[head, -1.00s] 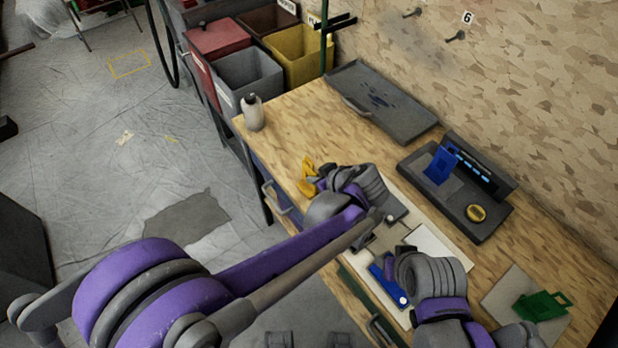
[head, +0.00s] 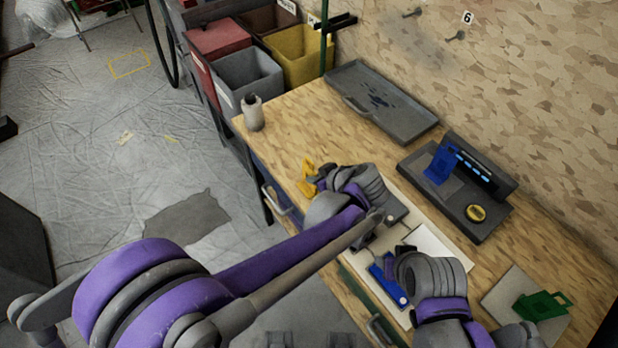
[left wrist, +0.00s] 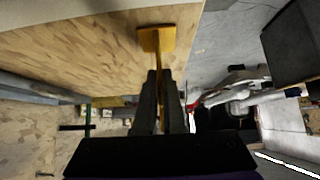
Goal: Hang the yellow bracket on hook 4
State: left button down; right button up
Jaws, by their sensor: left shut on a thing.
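The yellow bracket (head: 306,178) is off the end of my left gripper (head: 321,178) in the head view, over the near edge of the wooden bench. In the left wrist view the yellow bracket (left wrist: 157,40) sticks out beyond the fingers of my left gripper (left wrist: 160,98), which are shut on its thin part. Two wall hooks show at the top, one hook (head: 456,36) below a label "6" and another hook (head: 412,12) to its left. I cannot make out a hook labelled 4. My right gripper (head: 394,262) is beside a blue object (head: 388,284); its fingers are mostly hidden.
A dark tray (head: 425,128) lies at the back of the bench. A green bracket (head: 543,306) lies on a grey sheet at right. A bottle (head: 253,114) stands at the left corner.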

aim_at(313, 164)
pick_arm(q)
jog(key=shift+r, duration=0.15)
pick_arm(e)
jog(key=shift+r, duration=0.1)
pick_arm(q)
jog(key=shift+r+p, duration=2)
jog(key=shift+r, duration=0.95)
pick_arm(e)
jog(key=r, duration=0.2)
jog(key=w+r, duration=0.1)
jog(key=r, duration=0.1)
jog(key=shift+w+r, duration=0.1)
jog(key=shift+r, duration=0.15)
pick_arm(q)
jog(key=shift+f, duration=0.1)
